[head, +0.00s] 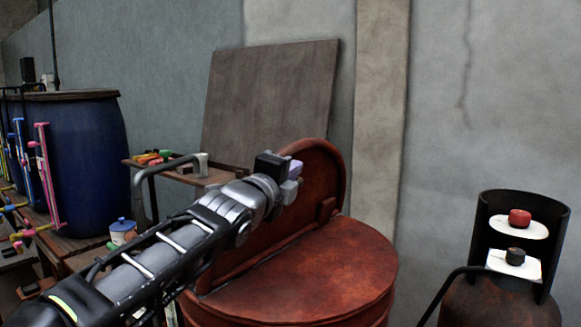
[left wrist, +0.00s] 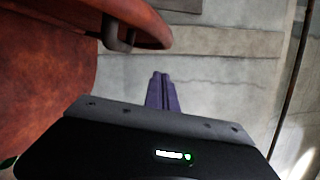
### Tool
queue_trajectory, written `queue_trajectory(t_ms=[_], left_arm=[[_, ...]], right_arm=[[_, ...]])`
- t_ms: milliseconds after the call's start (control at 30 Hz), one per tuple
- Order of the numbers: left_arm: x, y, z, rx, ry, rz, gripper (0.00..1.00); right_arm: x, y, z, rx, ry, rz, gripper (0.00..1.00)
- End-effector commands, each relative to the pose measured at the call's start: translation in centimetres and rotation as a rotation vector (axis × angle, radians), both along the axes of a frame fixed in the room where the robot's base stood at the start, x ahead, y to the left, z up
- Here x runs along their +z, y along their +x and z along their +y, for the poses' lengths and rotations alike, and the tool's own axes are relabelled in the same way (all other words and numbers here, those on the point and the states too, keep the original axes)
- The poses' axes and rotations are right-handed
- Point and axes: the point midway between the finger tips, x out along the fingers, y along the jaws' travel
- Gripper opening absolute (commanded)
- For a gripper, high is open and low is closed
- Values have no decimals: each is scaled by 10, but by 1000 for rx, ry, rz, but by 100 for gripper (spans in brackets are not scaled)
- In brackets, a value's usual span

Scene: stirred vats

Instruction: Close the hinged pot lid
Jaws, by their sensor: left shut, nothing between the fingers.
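The pot is a rust-red drum (head: 310,285) at the lower middle of the head view, with a flat top. Its hinged lid (head: 330,165) stands up, tilted steeply from the top. A small bracket or handle (head: 327,209) shows on the lid's face. My left gripper (head: 295,171) is shut and empty, overlapping the lid's upper left part in the head view. In the left wrist view, the closed purple fingers (left wrist: 162,92) point past the lid's edge (left wrist: 140,20), apart from it. A dark handle (left wrist: 117,36) shows there. My left arm hides part of the drum and lid.
A blue barrel (head: 85,150) and coloured pipes (head: 45,175) stand at the left. A wooden bench (head: 185,173) with small items and a leaning board (head: 270,100) are behind. A dark cylinder (head: 500,300) with red and black knobs is at the right. A grey wall (head: 490,90) closes the back.

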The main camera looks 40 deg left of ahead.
Motion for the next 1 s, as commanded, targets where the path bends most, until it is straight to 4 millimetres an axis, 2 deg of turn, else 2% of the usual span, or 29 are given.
queue_trajectory(t_ms=[400,500,700,1000], left_arm=[[2,81,22,0,-3,3,0],[16,81,31,1,0,0,0],[16,80,49,1,-1,1,0],[13,79,60,-1,0,0,0]], right_arm=[[10,0,0,-1,0,0,36],[37,0,0,-1,0,1,36],[64,-1,0,1,1,3,36],[74,-1,0,1,1,4,36]])
